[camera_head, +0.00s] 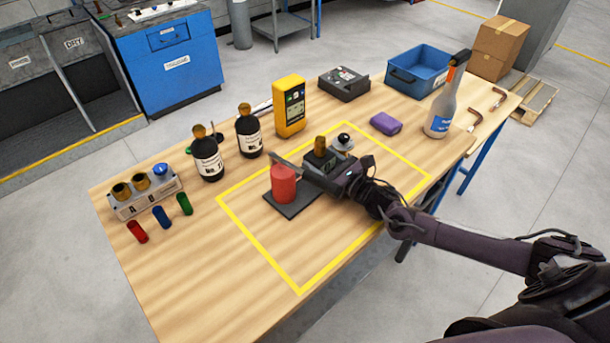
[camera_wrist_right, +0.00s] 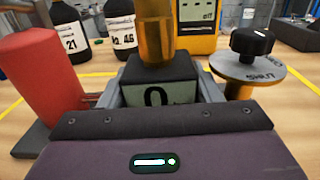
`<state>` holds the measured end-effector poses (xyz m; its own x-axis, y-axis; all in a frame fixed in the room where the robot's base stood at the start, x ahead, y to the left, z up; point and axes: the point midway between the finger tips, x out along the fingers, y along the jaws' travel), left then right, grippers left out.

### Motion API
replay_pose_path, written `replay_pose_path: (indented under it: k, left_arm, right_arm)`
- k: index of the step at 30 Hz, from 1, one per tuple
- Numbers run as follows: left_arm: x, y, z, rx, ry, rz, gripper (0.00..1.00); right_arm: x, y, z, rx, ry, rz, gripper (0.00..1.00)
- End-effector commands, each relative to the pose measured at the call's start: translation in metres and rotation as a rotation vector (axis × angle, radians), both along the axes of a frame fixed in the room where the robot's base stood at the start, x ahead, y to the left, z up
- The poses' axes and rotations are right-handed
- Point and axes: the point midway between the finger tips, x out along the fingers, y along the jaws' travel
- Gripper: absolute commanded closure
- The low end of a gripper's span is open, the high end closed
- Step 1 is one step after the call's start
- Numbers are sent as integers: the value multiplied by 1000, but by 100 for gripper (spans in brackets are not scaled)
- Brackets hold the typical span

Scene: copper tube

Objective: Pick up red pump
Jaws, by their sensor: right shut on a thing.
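The red pump shows a red cylinder (camera_head: 284,184) on a dark flat base, inside the yellow outline on the table. Beside the cylinder is a dark block with a display reading 0 (camera_wrist_right: 158,95) and a brass post (camera_wrist_right: 156,30) on top. They look like one unit, but my gripper hides the joins. My right gripper (camera_head: 311,168) comes in from the right, its fingers closed on both sides of the display block. The red cylinder stands just left of the fingers in the wrist view (camera_wrist_right: 38,75). I cannot tell whether the base is off the table. My left gripper is out of view.
A round disc with a black knob (camera_wrist_right: 252,42) stands close to the right finger. Two dark bottles (camera_head: 208,158) and a yellow meter (camera_head: 290,106) stand behind. Left are a small rack (camera_head: 146,197) and coloured tubes. The front of the yellow outline is clear.

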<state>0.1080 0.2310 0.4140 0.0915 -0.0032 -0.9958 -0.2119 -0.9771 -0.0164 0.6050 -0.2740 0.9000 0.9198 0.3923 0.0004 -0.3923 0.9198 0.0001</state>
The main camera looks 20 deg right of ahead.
Motion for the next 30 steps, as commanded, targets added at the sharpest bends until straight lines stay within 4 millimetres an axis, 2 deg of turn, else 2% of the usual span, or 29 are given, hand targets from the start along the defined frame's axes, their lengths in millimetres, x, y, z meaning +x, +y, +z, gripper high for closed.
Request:
replay_pose_path:
  k: [4, 5, 13, 17, 23, 30]
  left_arm:
    - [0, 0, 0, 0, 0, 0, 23]
    - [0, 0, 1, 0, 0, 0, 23]
    - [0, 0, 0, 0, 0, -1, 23]
    - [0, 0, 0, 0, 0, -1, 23]
    - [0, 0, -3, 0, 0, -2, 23]
    - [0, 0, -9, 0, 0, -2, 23]
  right_arm:
    - [0, 0, 0, 0, 0, 0, 100]
    - [3, 0, 9, 8, -18, -1, 100]
    - [3, 0, 11, 7, -17, -1, 100]
    - [3, -1, 21, 8, -19, 0, 100]
    - [3, -1, 54, 6, -22, 1, 100]
    - [2, -1, 111, 5, -24, 1, 100]
